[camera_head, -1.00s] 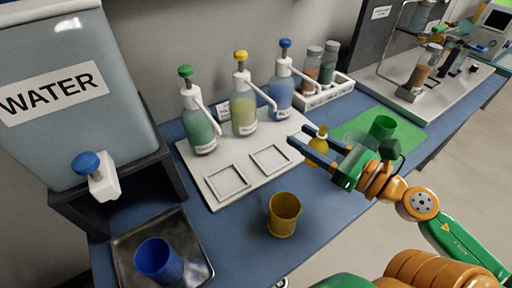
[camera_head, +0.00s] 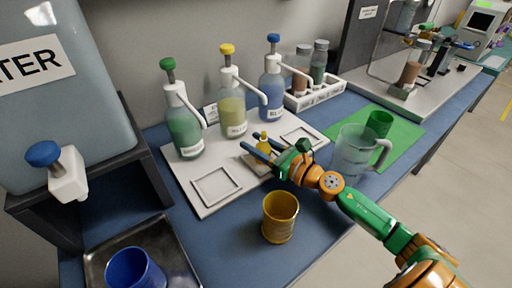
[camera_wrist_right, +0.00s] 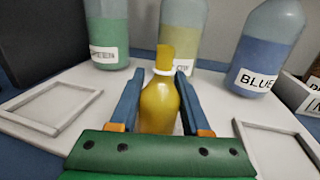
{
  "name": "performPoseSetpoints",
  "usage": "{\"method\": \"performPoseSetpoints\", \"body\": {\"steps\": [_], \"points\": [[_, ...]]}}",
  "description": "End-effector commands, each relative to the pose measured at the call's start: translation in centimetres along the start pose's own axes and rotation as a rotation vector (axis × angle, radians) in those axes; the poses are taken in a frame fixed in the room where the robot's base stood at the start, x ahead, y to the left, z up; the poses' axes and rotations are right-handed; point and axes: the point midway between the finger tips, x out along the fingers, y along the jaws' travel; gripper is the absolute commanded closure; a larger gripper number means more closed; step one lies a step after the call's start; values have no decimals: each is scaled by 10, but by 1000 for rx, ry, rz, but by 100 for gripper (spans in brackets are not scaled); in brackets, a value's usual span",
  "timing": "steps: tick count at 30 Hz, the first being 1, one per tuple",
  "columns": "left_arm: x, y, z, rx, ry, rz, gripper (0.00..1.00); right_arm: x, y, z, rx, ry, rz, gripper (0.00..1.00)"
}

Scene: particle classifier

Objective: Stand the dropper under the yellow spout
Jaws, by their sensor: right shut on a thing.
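The dropper (camera_wrist_right: 158,103) is a small yellow bottle with a yellow cap. My right gripper (camera_head: 259,148) is shut on it, one blue finger on each side, and holds it upright over the middle of the white board (camera_head: 183,182). It also shows small in the head view (camera_head: 264,140). The yellow-capped bottle (camera_head: 232,117), with a white spout arm, stands just behind the dropper. The middle square (camera_head: 252,163) is partly covered by the gripper. I cannot tell whether the dropper's base touches the board. My left gripper is out of view.
Green (camera_head: 184,130) and blue (camera_head: 271,98) dispensers flank the yellow one. A yellow cup (camera_head: 280,217) stands in front of the board. A clear jug (camera_head: 351,152) and a green cup (camera_head: 378,124) are to the right. A blue cup (camera_head: 135,270) sits in a tray at lower left.

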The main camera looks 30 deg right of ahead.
Motion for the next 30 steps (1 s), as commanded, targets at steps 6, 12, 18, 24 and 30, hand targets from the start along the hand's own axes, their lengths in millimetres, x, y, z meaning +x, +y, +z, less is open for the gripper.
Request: {"method": "performPoseSetpoints", "body": {"steps": [6,12,18,24,30], "points": [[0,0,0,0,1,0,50,0,0,0,0,0,0,100],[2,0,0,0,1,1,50,0,0,-1,0,-1,0,23],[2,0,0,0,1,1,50,0,0,-1,0,-1,-1,23],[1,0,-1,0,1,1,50,-5,-1,0,2,0,-2,23],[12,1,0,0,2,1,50,-36,0,-3,3,3,-1,23]]}}
